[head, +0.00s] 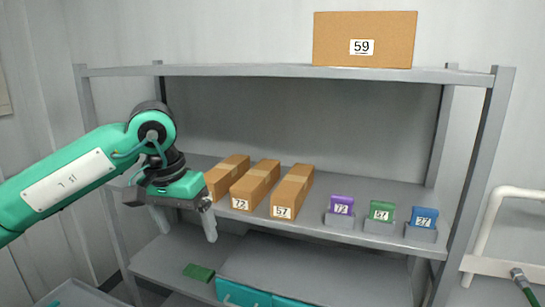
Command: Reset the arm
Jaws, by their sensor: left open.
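My left arm (65,187) is green and comes in from the left. Its gripper (185,224) hangs in front of the left end of the grey shelf rack's middle shelf, with fingers pointing down. The two fingers are spread apart with nothing between them. It is left of the row of brown boxes, and its right side overlaps the nearest box's edge in the picture. My right gripper is not in view.
Three long brown boxes (255,186) lie on the middle shelf (380,189). Purple (342,204), green (382,211) and blue (424,217) blocks sit on grey stands. Box 59 (340,40) is on top. A green piece (198,272) lies below. A white rail (487,235) stands right.

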